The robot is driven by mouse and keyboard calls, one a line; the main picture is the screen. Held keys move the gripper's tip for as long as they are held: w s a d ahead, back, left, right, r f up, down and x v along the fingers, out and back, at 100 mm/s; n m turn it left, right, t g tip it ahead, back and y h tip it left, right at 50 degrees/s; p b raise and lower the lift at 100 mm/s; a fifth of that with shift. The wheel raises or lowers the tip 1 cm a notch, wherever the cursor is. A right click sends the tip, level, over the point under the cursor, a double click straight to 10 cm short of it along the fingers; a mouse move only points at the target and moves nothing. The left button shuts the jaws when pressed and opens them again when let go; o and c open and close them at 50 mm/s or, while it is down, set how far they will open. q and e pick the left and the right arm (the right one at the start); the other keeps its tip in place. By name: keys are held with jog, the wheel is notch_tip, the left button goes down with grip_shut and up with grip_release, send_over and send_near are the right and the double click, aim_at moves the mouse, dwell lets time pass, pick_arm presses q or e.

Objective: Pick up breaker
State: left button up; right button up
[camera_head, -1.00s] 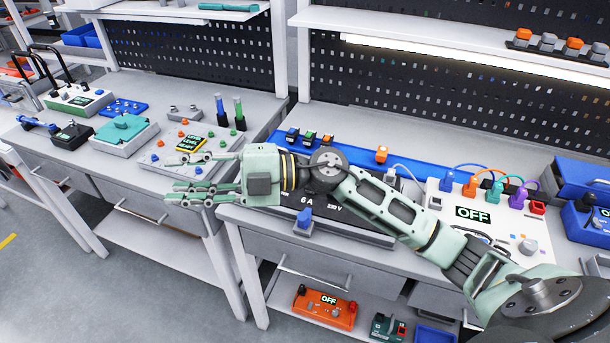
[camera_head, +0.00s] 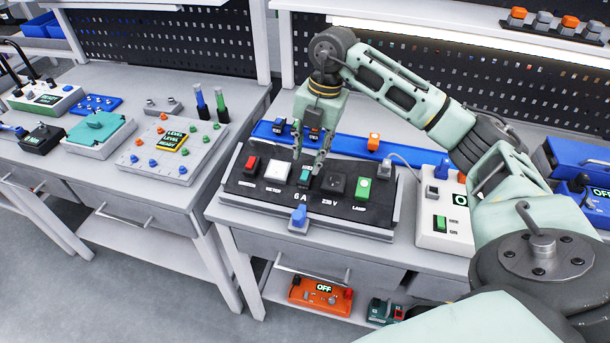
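The black panel (camera_head: 255,190) lies on the right bench with several modules in a row. The module above the "6 A" marking, with a teal and white face (camera_head: 304,176), appears to be the breaker. It sits in the panel between the white module marked "METER" (camera_head: 277,172) and a black socket (camera_head: 333,184). My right gripper (camera_head: 308,165) points down over this module. Its fingers are apart, one tip close by the module's right side; whether they touch it is unclear. The module's back edge is partly hidden by the fingers. My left gripper is out of view.
A red switch (camera_head: 251,164) and a green lamp module (camera_head: 363,189) stand on the same panel. A blue rail (camera_head: 347,146) with small modules runs behind it. A white power box (camera_head: 428,231) is at right. A blue knob (camera_head: 299,214) sticks out in front.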

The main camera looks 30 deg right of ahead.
aim_at(305, 171)
jog(key=f, duration=0.2)
jog(key=f+p, duration=0.1)
jog(key=shift+a+f, duration=0.2)
jog(key=shift+f, duration=0.2)
jog(key=shift+a+f, duration=0.15)
jog(key=shift+f, duration=0.35)
grip_shut()
jog(key=shift+w+r, duration=0.1)
jog(key=shift+r, duration=0.05)
jog(key=shift+r, duration=0.6)
notch_tip(305, 171, up, 3)
jog(key=shift+f+b, duration=0.1)
jog(key=shift+b, duration=0.6)
jog(key=s+d+r+b, duration=0.3)
jog(key=s+r, duration=0.3)
jog(key=s, duration=0.5)
jog(key=shift+s+r, duration=0.25)
jog(key=shift+r, duration=0.15)
